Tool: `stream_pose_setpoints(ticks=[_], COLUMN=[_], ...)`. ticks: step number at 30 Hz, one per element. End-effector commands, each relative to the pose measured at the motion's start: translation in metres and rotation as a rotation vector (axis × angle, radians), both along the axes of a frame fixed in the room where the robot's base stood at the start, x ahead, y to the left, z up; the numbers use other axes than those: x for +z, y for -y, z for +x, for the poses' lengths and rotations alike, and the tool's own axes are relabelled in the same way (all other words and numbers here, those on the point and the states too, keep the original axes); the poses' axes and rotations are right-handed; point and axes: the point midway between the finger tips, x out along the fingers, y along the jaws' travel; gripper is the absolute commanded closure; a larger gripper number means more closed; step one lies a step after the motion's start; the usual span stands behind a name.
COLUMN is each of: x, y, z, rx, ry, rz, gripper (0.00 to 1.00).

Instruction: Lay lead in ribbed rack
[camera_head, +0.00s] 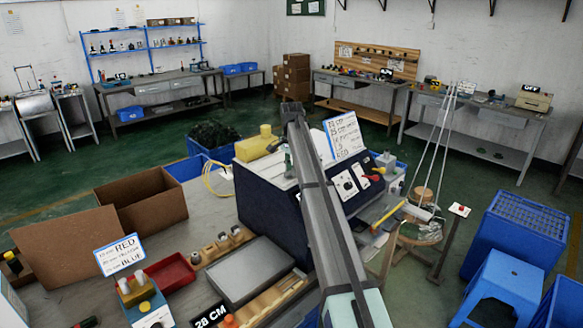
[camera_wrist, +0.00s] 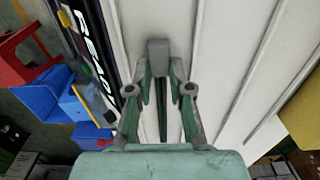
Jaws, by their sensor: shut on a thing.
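In the wrist view my gripper (camera_wrist: 160,75) points at a white surface with long raised ribs (camera_wrist: 215,60), which may be the ribbed rack. Its fingers close on a small grey block (camera_wrist: 158,48); I cannot tell whether this is an end of the lead. A thin dark strip shows between the fingers, and no cable is clear there. In the head view my arm crosses the blue-sided machine (camera_head: 265,205) and hides most of the gripper. A yellow cable (camera_head: 213,181) loops on the bench left of the machine.
A grey slab (camera_head: 249,272), a red tray (camera_head: 170,273) and cardboard boxes (camera_head: 140,200) crowd the bench front and left. Blue crates (camera_head: 515,235) stand at right. Bare bench shows left of the machine.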

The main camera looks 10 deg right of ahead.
Motion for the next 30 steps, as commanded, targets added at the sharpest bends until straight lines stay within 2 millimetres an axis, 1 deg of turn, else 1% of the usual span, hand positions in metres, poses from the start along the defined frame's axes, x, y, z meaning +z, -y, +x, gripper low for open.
stream_pose_setpoints(ticks=[4, 5, 6, 7, 16, 20, 23, 26, 30], x=[0.000, 0.000, 0.000, 0.000, 0.001, 0.007, 0.018, 0.034, 0.062], y=[0.000, 0.000, 0.000, 0.000, 0.000, 0.000, 0.000, 0.000, 0.000], z=[0.000, 0.000, 0.000, 0.000, 0.000, 0.001, 0.001, 0.001, 0.001], rx=[0.000, 0.000, 0.000, 0.000, 0.000, 0.000, 0.000, 0.000, 0.000], ry=[0.000, 0.000, 0.000, 0.000, 0.000, 0.001, 0.002, 0.001, 0.001], rz=[0.000, 0.000, 0.000, 0.000, 0.000, 0.000, 0.000, 0.000, 0.000], gripper=[1.00, 0.73, 0.59, 0.51, 0.51, 0.51, 0.51, 0.51, 0.51])
